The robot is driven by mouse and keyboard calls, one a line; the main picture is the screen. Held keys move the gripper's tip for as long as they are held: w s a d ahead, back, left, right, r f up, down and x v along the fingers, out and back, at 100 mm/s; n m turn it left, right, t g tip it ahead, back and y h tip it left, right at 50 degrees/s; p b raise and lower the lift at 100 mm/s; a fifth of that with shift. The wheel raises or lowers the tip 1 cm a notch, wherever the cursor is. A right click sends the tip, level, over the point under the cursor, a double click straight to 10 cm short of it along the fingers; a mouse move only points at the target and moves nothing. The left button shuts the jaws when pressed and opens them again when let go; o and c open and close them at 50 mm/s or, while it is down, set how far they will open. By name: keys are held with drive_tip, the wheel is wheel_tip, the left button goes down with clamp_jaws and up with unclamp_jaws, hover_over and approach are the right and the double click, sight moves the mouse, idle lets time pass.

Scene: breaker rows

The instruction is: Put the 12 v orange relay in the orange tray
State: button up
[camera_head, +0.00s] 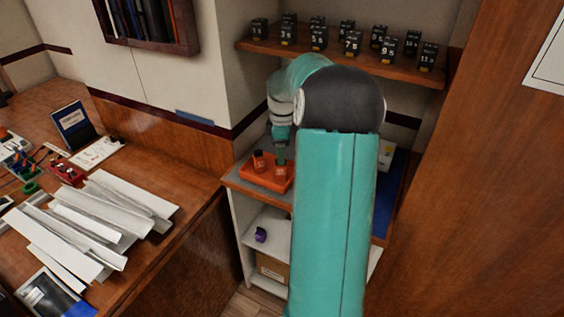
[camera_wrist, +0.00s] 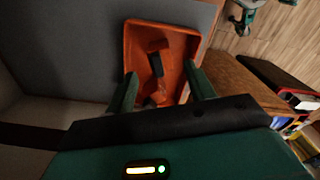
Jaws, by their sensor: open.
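The orange tray (camera_head: 262,181) lies on the grey counter, and in the wrist view it (camera_wrist: 129,58) shows between and beyond my fingers. Two small orange relays with dark tops are in the tray in the head view: a left one (camera_head: 258,161) and a right one (camera_head: 281,171) just under my gripper (camera_head: 281,150). In the wrist view the relays overlap in the tray (camera_wrist: 157,62) and their outlines are dim. My gripper (camera_wrist: 162,88) is open, its two green fingers apart above the tray's near part. Voltage markings are too small to read.
A wooden shelf (camera_head: 340,62) above holds several black numbered blocks. A purple object (camera_head: 261,235) sits on a lower shelf. White strips (camera_head: 85,225) and tools cover the left desk. A blue mat (camera_head: 385,205) lies right of my arm.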

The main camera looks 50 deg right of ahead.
wheel_tip(320, 180, up, 5)
drive_tip(key=shift+r, duration=0.15)
drive_tip(key=s+a+r+m+t+h, duration=0.15)
drive_tip(key=a+r, duration=0.25)
drive_tip(key=a, duration=0.8)
drive_tip(key=s+a+r+m+t, duration=0.15)
drive_tip(key=a+r, duration=0.35)
drive_tip(key=a, duration=0.6)
drive_tip(key=s+a+f+m+t+y, duration=0.1)
drive_tip(key=s+a+m, duration=0.3)
drive_tip(key=s+a, duration=0.8)
drive_tip(key=a+f+t, duration=0.1)
drive_tip(key=a, duration=0.2)
drive_tip(key=shift+s+a+m+t, duration=0.15)
drive_tip(key=shift+s+m+t, duration=0.1)
drive_tip(key=shift+m+t, duration=0.05)
drive_tip(key=shift+f+y, duration=0.1)
drive_tip(key=shift+y, duration=0.15)
